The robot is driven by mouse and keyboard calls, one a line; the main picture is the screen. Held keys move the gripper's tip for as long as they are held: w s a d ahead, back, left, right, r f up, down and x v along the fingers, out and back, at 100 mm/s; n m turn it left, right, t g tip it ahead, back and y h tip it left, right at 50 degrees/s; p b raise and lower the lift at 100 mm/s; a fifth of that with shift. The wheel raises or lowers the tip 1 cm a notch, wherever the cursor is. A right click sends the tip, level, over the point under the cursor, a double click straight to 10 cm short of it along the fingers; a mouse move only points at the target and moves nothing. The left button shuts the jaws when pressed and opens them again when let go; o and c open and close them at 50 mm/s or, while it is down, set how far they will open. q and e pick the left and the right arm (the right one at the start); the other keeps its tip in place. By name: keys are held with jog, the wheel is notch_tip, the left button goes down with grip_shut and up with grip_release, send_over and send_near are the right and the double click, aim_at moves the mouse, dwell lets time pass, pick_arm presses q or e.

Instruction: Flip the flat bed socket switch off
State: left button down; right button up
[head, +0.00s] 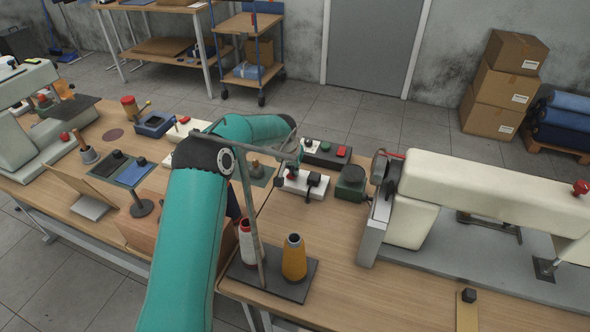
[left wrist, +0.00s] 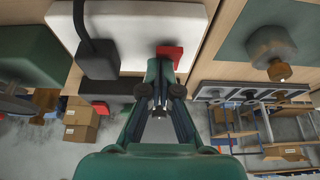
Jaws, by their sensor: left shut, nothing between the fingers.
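The white socket block (head: 301,187) lies on the table left of the flat bed sewing machine, with a black plug (head: 314,181) and cable in its right part. In the left wrist view, the white socket block (left wrist: 135,30) shows at the top, with the black plug (left wrist: 98,62) and a red switch (left wrist: 170,54). My left gripper (head: 292,171) is shut and empty, over the left part of the block. In the left wrist view, its fingertips (left wrist: 160,66) are at the red switch and partly cover it; I cannot tell whether they touch. The right gripper is not in view.
A thread stand (head: 264,279) with a white and an orange cone stands in front, its pole rising beside my arm. A dark control box (head: 325,153) sits behind the socket. A dark green round object (head: 350,182) and the cream sewing machine (head: 480,190) are on the right.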

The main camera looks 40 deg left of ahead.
pick_arm(q)
jog(key=shift+r, duration=0.1)
jog(key=v, duration=1.1)
jog(key=shift+s+r, duration=0.2)
jog(key=shift+r, duration=0.1)
